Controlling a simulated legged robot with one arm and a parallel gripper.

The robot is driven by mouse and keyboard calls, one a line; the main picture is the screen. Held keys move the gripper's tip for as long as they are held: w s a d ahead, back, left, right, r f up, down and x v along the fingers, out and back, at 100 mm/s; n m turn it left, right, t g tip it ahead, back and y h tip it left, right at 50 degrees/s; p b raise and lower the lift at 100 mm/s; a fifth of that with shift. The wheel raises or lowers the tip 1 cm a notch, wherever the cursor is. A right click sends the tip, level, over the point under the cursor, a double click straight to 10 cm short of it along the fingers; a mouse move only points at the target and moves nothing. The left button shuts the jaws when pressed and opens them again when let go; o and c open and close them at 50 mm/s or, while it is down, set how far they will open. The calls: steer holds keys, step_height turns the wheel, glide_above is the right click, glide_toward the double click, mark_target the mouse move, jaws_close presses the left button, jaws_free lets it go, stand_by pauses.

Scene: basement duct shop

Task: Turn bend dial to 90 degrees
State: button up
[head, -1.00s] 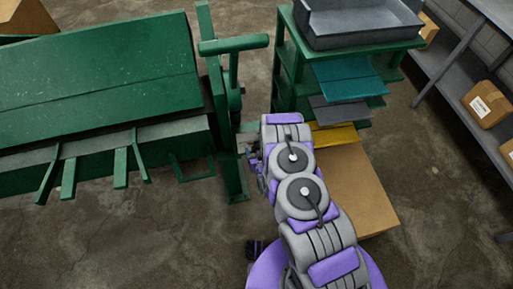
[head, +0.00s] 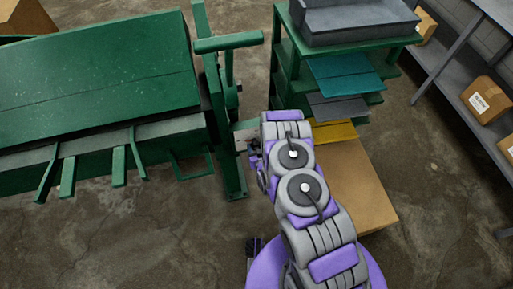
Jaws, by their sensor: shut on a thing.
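The green sheet-metal brake (head: 100,75) fills the left of the head view, with an upright end post (head: 228,165) at its right side. A small pale grey plate (head: 243,138), apparently the bend dial's face, sits beside the post. My gripper (head: 254,152) reaches it from the right and is shut on the dial's knob. The knob itself, the pointer and any degree marks are hidden or too small to read. My grey and purple arm covers part of the area right of the dial.
A green rack (head: 290,75) with coloured sheets and a grey tray (head: 355,22) on top stands behind my arm. A cardboard box (head: 355,185) is on the floor to the right. A grey shelf (head: 440,75) holds boxes at far right. Open floor lies in front.

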steer(key=shift+d, duration=0.1)
steer(key=m+y+p, duration=0.1)
steer(key=m, duration=0.1)
steer(key=shift+d+m+y, duration=0.1)
steer(key=shift+m+y, duration=0.3)
steer(key=m+y+p, duration=0.1)
steer(key=m+y, duration=0.1)
steer(key=m, duration=0.1)
steer(key=shift+d+f, duration=0.1)
steer(key=shift+w+f+m+t+y+b, duration=0.15)
steer(key=shift+m+y+b, duration=0.3)
steer(key=shift+m, duration=0.75)
steer(key=shift+s+f+m+t+y+b, duration=0.15)
steer(key=shift+m+y, duration=0.45)
steer(key=shift+m, duration=0.6)
steer(key=shift+w+m+t+y+b, duration=0.15)
steer(key=shift+m+y+b, duration=0.35)
steer(key=shift+m, duration=0.7)
steer(key=shift+d, duration=0.1)
steer(key=o, duration=0.8)
steer(key=shift+o, duration=1)
